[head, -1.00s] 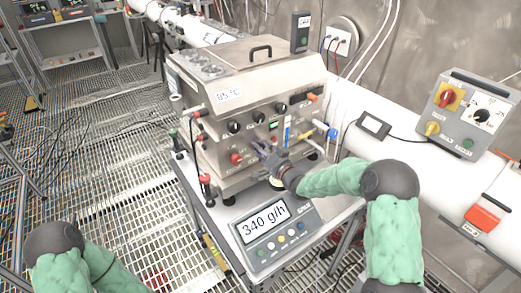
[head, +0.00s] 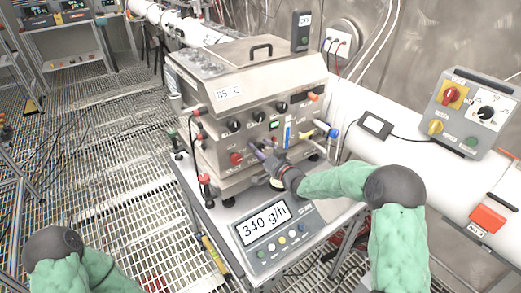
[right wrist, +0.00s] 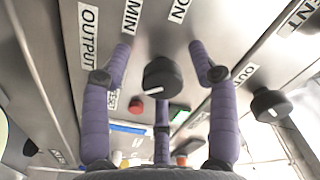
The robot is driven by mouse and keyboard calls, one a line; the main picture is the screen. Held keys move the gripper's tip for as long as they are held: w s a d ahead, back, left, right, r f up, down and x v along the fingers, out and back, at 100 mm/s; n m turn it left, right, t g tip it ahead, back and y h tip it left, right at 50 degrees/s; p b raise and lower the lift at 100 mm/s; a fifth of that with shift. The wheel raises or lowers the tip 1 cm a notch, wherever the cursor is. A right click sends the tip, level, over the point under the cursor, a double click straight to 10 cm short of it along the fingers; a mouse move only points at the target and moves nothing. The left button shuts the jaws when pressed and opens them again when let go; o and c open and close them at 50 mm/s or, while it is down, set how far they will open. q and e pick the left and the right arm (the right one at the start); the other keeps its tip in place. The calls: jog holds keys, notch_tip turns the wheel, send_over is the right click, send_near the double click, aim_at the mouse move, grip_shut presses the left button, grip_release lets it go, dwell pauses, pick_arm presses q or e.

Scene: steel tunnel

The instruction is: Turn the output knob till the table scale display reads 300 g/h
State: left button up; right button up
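The steel machine (head: 225,95) stands on the table, with several black knobs on its front. The table scale (head: 276,236) in front of it has a display (head: 264,222) reading 340 g/h. My right gripper (head: 258,152) is at the lower front panel and hides part of it. In the right wrist view, its purple fingers (right wrist: 160,48) are spread around a black knob (right wrist: 163,77) with a white mark. Gaps show between the side fingers and the knob. An OUTPUT label (right wrist: 88,40) is left of this knob. My left gripper is out of view.
A second black knob (right wrist: 270,105) is right of the fingers. A red knob (head: 236,158) is left of my right gripper in the head view. A grey control box (head: 466,112) and a white pipe (head: 400,150) lie at the right.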

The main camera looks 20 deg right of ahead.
jog(key=v, duration=1.2)
jog(key=shift+r, duration=0.15)
